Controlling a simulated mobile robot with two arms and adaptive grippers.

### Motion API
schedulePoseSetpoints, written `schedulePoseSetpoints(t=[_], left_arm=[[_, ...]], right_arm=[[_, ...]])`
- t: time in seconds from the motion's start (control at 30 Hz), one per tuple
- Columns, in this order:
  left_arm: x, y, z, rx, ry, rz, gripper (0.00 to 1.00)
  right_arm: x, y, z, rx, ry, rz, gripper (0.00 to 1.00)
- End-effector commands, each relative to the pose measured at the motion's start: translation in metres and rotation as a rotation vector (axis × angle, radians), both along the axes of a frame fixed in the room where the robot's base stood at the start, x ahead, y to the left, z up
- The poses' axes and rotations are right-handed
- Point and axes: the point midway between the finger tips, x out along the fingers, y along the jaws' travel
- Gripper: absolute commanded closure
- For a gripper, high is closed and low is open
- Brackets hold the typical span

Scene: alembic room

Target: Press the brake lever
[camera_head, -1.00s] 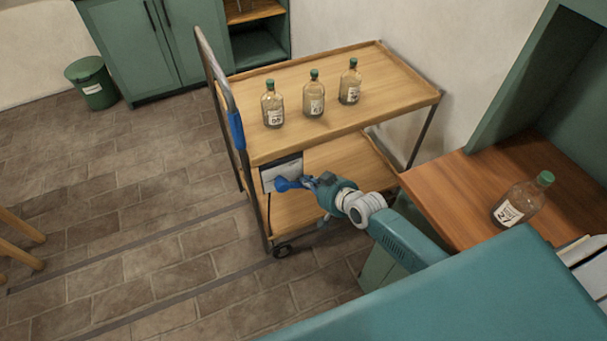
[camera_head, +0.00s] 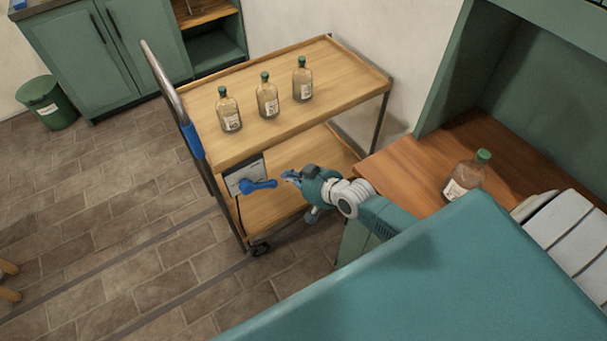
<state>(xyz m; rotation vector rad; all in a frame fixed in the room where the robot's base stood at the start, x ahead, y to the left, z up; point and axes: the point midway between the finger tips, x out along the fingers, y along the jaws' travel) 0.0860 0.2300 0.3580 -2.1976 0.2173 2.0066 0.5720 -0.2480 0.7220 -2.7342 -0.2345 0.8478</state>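The brake lever (camera_head: 261,185) is a blue handle on a pale plate (camera_head: 244,173) at the near end of a wooden cart (camera_head: 322,105), just below its top shelf. It points right, roughly level. My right gripper (camera_head: 287,176) is just right of the lever's free end, with a small gap between them in the picture. Its fingers are small and seen edge-on, so I cannot tell whether they are open or shut. I see nothing held in it. My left gripper is out of view.
Three bottles with green caps (camera_head: 267,99) stand on the cart's top shelf. The cart has a metal push handle (camera_head: 163,80) with a blue grip (camera_head: 193,141). Another bottle (camera_head: 465,178) stands on the wooden counter (camera_head: 405,170) at the right.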

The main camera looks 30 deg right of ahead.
Motion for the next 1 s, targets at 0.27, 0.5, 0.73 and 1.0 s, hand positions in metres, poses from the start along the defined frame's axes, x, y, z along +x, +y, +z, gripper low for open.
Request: schedulePoseSetpoints(t=[0.27, 0.5, 0.73, 1.0], left_arm=[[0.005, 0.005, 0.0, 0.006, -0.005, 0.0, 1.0], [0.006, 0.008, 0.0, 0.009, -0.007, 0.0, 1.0], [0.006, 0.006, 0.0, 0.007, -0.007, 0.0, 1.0], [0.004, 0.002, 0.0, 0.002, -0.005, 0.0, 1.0]], right_arm=[[-0.037, -0.015, 0.023, 0.001, -0.003, 0.001, 1.0], [-0.044, -0.018, 0.028, 0.001, -0.004, 0.0, 1.0], [-0.043, -0.018, 0.028, 0.001, -0.004, 0.0, 1.0], [-0.045, -0.016, 0.027, 0.0, 0.0, 0.004, 1.0]])
